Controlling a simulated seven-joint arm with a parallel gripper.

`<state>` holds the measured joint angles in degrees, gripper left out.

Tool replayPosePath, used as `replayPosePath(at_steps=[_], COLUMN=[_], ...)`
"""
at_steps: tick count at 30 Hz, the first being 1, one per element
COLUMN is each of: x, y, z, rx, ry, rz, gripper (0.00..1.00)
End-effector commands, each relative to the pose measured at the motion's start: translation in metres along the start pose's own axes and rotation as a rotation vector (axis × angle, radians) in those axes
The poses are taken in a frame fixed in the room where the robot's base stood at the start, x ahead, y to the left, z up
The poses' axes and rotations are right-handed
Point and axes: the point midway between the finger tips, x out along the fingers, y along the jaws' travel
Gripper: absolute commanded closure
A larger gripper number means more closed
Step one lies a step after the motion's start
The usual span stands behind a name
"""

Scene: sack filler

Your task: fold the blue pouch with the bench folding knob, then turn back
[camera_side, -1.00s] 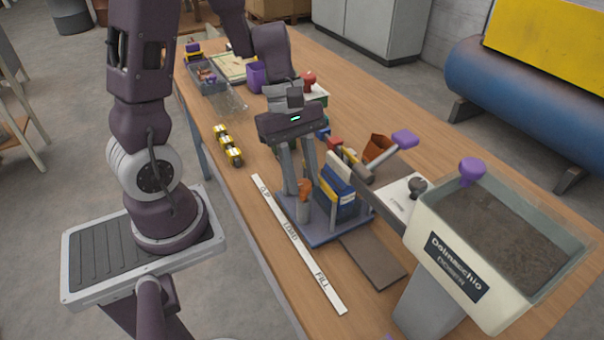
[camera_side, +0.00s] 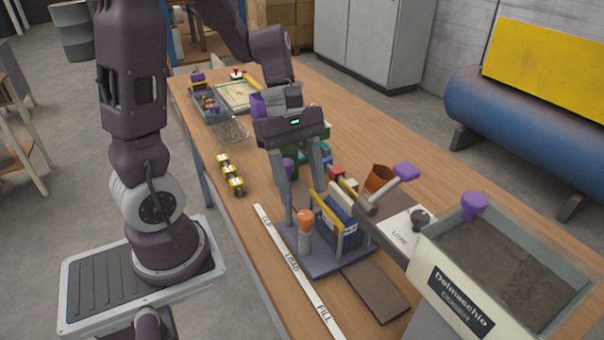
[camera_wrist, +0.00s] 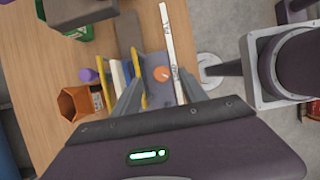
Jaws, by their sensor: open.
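The blue pouch (camera_side: 342,238) stands upright in a bench stand between yellow bars (camera_side: 325,215), on a grey-blue base plate (camera_side: 312,265). The folding knob (camera_side: 305,218), with a round orange top, stands on the same plate just left of the pouch. My gripper (camera_side: 307,205) is open and empty, pointing down over the stand, with its fingers apart near the knob. In the wrist view the orange knob (camera_wrist: 161,73) shows between and beyond the fingers (camera_wrist: 155,95). The pouch is partly hidden behind a yellow bar, so its fold cannot be told.
A white strip marked CLIP, LOAD and FILL (camera_side: 292,262) lies left of the stand. A doser box (camera_side: 480,290) of dark soil stands at the right. An orange-brown pot (camera_side: 379,180) and a purple-handled tool (camera_side: 406,171) are behind. Yellow clips (camera_side: 230,175) lie farther left.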

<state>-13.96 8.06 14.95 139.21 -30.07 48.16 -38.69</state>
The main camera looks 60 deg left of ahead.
Motion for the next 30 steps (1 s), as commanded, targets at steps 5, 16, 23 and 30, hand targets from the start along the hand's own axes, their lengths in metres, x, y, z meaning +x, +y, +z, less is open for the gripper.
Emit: replayPosePath(at_steps=[5, 16, 23, 30], x=[-0.035, -0.047, -0.029, -0.008], y=[0.001, -0.001, 0.014, 0.032], z=[0.014, 0.020, 0.024, 0.025], rx=[0.001, -0.001, 0.693, 1.471], ry=[0.002, 0.001, 0.050, 0.006], rz=[0.003, -0.002, -0.258, -0.614], gripper=[0.49, 0.49, 0.49, 0.49])
